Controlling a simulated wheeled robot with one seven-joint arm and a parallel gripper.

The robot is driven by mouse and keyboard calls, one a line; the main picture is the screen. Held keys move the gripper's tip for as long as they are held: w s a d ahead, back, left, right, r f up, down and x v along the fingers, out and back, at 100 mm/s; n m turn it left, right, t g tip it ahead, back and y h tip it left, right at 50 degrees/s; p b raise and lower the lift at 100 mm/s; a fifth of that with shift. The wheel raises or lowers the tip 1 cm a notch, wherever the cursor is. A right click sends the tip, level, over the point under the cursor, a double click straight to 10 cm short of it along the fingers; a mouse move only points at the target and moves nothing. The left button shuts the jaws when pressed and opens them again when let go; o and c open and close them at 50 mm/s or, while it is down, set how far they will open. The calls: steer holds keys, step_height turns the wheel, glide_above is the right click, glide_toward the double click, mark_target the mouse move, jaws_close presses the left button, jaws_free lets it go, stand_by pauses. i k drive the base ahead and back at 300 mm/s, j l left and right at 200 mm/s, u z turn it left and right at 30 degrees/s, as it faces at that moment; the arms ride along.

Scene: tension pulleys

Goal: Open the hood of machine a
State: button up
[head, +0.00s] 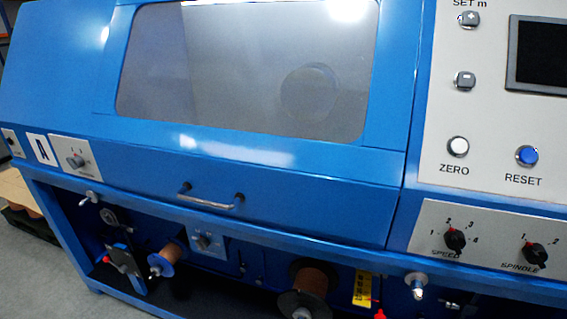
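Machine A is a large blue machine that fills the head view, with a white "A" label (41,149) at its left. Its blue hood (285,167) has a large grey translucent window (230,75) and looks closed, its lower edge resting along the machine's front. A silver bar handle (209,203) is fixed near the lower edge of the hood, left of the picture's middle. A dark round shape shows dimly behind the window. My gripper is not in view.
A grey control panel (480,130) with buttons, a dark screen and knobs is on the right. Below the hood are copper-coloured spools (316,278), levers and a yellow label (363,288). A silver knob (417,282) sticks out at lower right. Grey floor shows at lower left.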

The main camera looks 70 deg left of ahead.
mark_target(352, 190)
steer(key=u, duration=2.6)
